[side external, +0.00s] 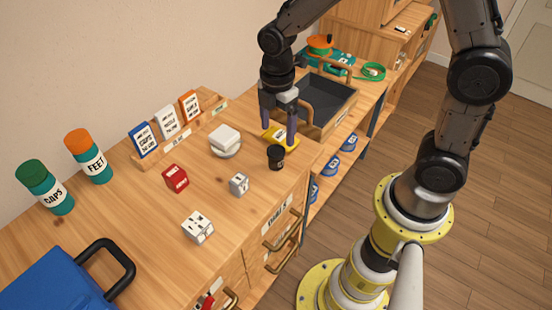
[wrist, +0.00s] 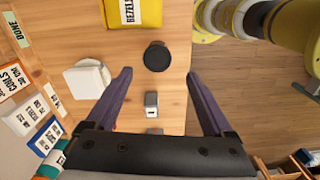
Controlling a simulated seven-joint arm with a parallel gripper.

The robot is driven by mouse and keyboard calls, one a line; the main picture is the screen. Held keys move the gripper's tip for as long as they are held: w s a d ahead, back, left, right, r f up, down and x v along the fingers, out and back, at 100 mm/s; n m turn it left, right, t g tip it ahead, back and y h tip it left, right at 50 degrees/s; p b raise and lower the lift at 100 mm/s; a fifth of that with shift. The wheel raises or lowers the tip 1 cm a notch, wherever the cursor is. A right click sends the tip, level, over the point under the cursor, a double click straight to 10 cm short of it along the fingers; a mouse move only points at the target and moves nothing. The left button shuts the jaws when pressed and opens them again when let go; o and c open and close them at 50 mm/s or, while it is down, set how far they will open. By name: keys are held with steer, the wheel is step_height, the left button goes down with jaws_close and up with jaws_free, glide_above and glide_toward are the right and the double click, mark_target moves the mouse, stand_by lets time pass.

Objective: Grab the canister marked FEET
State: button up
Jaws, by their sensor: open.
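The canister marked FEET (side external: 90,158) stands upright on the wooden worktop at the left in the side view. It has a teal body, a white label and an orange lid. A matching canister marked CAPS (side external: 47,188) with a green lid stands to its left. My gripper (side external: 279,143) is open and empty, well to the right of the FEET canister, above the worktop near the black-lidded jar (side external: 276,157). In the wrist view its purple fingers (wrist: 160,103) are spread wide. The FEET label cannot be made out in the wrist view.
A card rack (side external: 180,133), a white stacked block (side external: 225,140), a red block (side external: 175,178), a grey block (side external: 239,184) and a white socket block (side external: 197,228) lie between my gripper and the canisters. A blue case (side external: 55,285) fills the front left. A dark tray (side external: 318,100) stands behind my gripper.

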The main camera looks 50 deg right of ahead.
mark_target(276, 151)
steer(key=f, duration=0.9)
steer(key=shift+w+f, duration=0.2)
steer(key=c, duration=1.3)
steer(key=shift+o, duration=0.2)
steer(key=shift+r, duration=0.1)
